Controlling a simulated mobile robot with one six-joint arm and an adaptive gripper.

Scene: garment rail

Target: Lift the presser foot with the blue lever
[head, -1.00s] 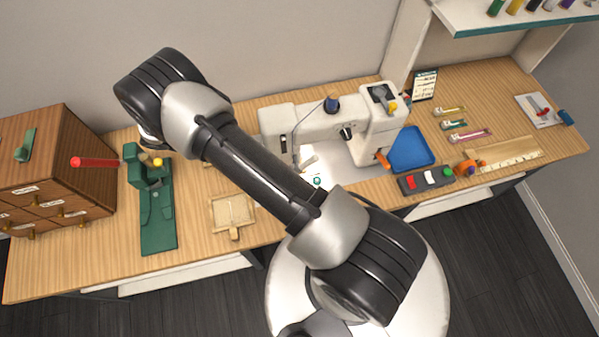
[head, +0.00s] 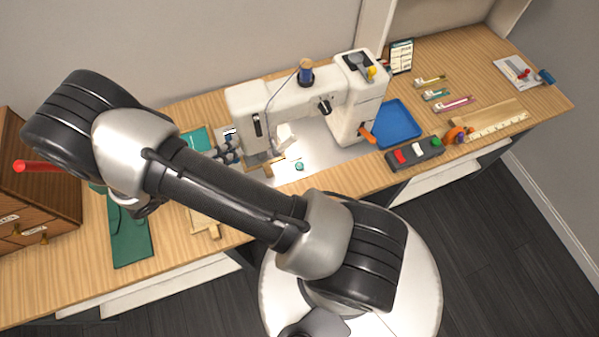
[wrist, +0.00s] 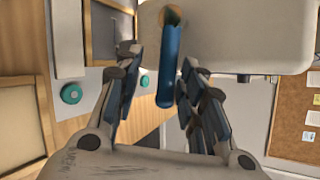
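The white sewing machine (head: 290,97) stands on the wooden bench in the head view. Its pale body (wrist: 245,35) fills the upper right of the wrist view. The blue lever (wrist: 168,72) hangs from a tan pivot on the body in the wrist view. I cannot make out the lever or the presser foot in the head view. My gripper (wrist: 162,72) is open, with one finger on each side of the lever. The left finger is clearly apart from it; the right finger is close, and I cannot tell whether it touches. In the head view my gripper (head: 230,148) is at the machine's left end, partly hidden by my arm.
A blue tray (head: 393,124) and a dark switch box (head: 415,153) lie right of the machine. An orange lever (head: 367,134) sticks out of its right side. A green press base (head: 130,235) and a brown drawer cabinet (head: 50,195) stand at the left.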

